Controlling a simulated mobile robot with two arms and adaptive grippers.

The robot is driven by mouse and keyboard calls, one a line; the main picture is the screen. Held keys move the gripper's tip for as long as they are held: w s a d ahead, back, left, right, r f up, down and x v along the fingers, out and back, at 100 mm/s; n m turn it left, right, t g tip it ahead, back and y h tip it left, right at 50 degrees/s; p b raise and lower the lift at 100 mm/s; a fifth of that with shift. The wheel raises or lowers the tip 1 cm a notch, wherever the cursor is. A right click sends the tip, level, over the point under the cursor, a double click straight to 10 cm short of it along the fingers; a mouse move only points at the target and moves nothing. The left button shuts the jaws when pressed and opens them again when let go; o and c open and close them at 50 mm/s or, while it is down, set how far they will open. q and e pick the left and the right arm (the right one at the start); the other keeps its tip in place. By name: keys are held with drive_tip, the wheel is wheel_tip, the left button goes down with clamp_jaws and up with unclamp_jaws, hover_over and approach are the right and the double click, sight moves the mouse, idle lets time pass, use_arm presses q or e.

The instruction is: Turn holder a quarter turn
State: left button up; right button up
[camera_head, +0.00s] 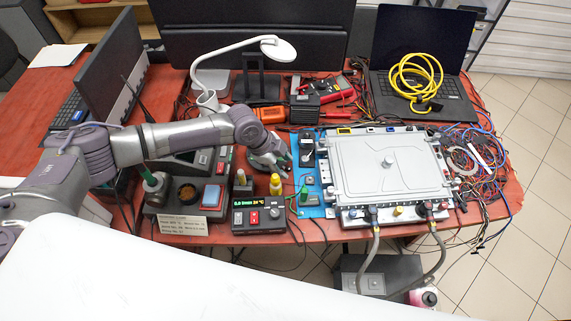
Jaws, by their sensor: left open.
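My left arm reaches in from the left, and its gripper (283,168) is open just left of the blue mat (312,212). A dark upright piece (306,145) with a light top stands on the mat's far part, right of the gripper. A small green piece (304,194) stands nearer on the mat. I cannot tell which of these is the holder. The large grey lidded case (385,170) lies right of the mat, with hoses (372,246) hanging from its front ports. The gripper's fingertips are small and partly hidden, and I see nothing held. My right gripper is not in view.
A control box (258,216) with a green display, a yellow-topped bottle (275,185) and a small dark stand (243,184) sit in front of the gripper. Tangled cables (480,160) crowd the right edge. A white lamp (240,50) and a laptop (422,60) stand behind.

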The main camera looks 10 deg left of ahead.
use_arm(q)
drive_tip(key=shift+x, duration=0.8)
clamp_jaws()
